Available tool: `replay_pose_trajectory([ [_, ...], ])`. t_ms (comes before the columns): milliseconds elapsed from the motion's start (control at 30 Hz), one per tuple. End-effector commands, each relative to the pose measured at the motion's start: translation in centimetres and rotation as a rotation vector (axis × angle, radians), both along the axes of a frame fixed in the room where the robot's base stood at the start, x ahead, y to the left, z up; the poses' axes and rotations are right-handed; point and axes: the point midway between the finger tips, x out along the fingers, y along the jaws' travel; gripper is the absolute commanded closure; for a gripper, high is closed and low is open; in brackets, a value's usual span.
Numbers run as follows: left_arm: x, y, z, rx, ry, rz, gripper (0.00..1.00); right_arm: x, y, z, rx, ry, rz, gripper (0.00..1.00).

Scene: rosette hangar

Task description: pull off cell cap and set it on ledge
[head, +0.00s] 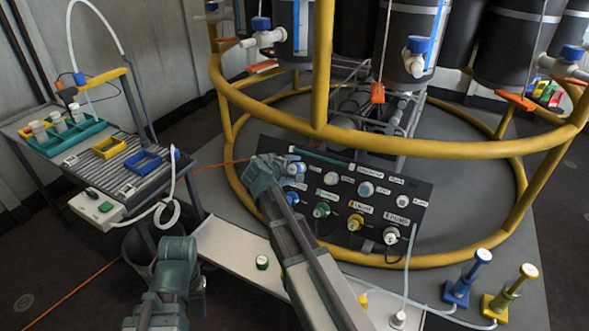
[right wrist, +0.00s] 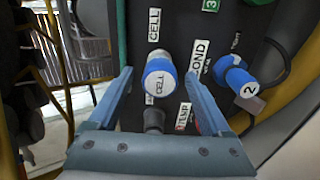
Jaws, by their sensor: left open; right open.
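The cell cap (right wrist: 160,82), white-topped with a blue collar and marked CELL, sits on the dark panel (head: 330,228). My right gripper (right wrist: 160,75) is open, with one finger on each side of the cap and a visible gap. In the head view my right gripper (head: 285,175) is at the panel's upper left corner and partly hides the cap. The pale ledge (head: 222,252) runs in front of the panel, with a green-and-white cap (head: 262,262) standing on it. My left gripper (head: 178,250) is low at the left, away from the panel, its fingers not clearly visible.
A blue plug marked 2 (right wrist: 233,75) sits right of the cap. Several coloured connectors fill the panel. A yellow ring rail (head: 440,150) surrounds it. A side bench (head: 130,165) with trays stands left. Blue (head: 460,287) and yellow (head: 505,300) hand pumps stand right.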

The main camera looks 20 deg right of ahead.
Motion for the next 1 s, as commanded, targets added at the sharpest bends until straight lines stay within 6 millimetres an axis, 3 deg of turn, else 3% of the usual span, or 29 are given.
replay_pose_trajectory([
  [167,0.0,0.0,0.01,0.0,0.0,0.0,0.5,0.0,0.0,0.01,0.0,0.0,0.0,0.19],
  [600,0.0,0.0,0.01,0.0,0.0,0.0,0.5,0.0,0.0,0.01,0.0,0.0,0.0,0.98],
  [1000,0.0,0.0,0.08,0.0,0.0,0.0,0.5,-0.05,0.06,0.08,0.0,0.0,0.0,1.0],
])
